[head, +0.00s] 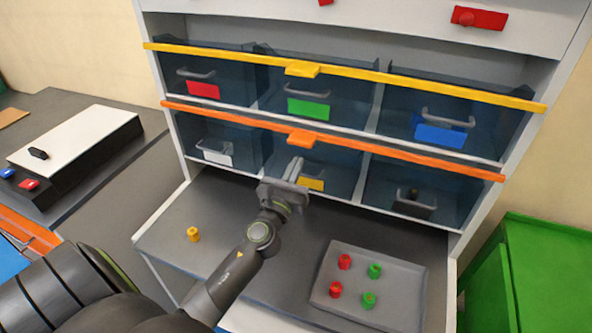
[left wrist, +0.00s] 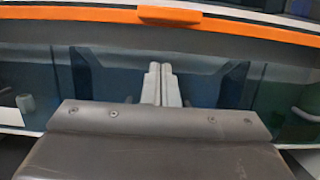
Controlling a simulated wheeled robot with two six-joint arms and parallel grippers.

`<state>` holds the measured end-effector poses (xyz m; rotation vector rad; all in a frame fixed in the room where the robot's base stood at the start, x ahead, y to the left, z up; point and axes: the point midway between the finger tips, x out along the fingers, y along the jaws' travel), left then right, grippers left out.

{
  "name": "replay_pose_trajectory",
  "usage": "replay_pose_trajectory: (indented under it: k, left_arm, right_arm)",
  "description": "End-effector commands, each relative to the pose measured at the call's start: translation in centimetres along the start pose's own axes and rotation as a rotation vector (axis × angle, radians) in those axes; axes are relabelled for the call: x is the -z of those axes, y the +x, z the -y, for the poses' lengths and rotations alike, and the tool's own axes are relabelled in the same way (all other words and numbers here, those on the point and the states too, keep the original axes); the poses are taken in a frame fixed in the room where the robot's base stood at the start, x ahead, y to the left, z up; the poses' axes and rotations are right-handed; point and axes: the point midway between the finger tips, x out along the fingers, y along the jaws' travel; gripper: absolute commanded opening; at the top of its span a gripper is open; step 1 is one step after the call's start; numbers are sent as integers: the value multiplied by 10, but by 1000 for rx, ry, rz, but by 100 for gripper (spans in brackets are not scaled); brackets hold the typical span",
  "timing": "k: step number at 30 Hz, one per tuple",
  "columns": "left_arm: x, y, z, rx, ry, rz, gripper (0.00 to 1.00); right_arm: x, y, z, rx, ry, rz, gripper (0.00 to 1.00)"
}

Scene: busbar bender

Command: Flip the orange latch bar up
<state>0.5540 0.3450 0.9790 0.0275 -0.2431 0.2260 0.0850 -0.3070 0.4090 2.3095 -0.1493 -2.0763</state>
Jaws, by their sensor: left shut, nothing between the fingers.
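The orange latch bar (head: 335,142) runs across the front of the lower row of bins in the head view, with an orange tab (head: 309,138) near its middle. The bar (left wrist: 255,29) and its tab (left wrist: 170,16) also cross the top of the left wrist view. My left gripper (head: 296,164) is shut and empty, just below the tab in the head view. Its two fingertips (left wrist: 160,68) are together, pointing at the bins below the bar. I cannot tell whether they touch anything. My right gripper is not in view.
A yellow bar (head: 400,81) crosses the upper bins. Below, a grey tray (head: 400,271) holds several red and green pieces, and a yellow piece (head: 193,234) stands on the shelf. A green cabinet (head: 545,275) is at right, a dark side table (head: 90,205) at left.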

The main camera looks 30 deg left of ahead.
Motion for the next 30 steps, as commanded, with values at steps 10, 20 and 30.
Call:
replay_pose_trajectory:
  k: [10,20,30]
  left_arm:
    - [3,-76,0,-2,-1,-4,0]
    - [0,-100,0,-1,0,-2,0]
    - [0,-100,0,0,0,-2,0]
  right_arm:
    - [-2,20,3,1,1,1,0]
    - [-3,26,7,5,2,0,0]
    - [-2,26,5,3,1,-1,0]
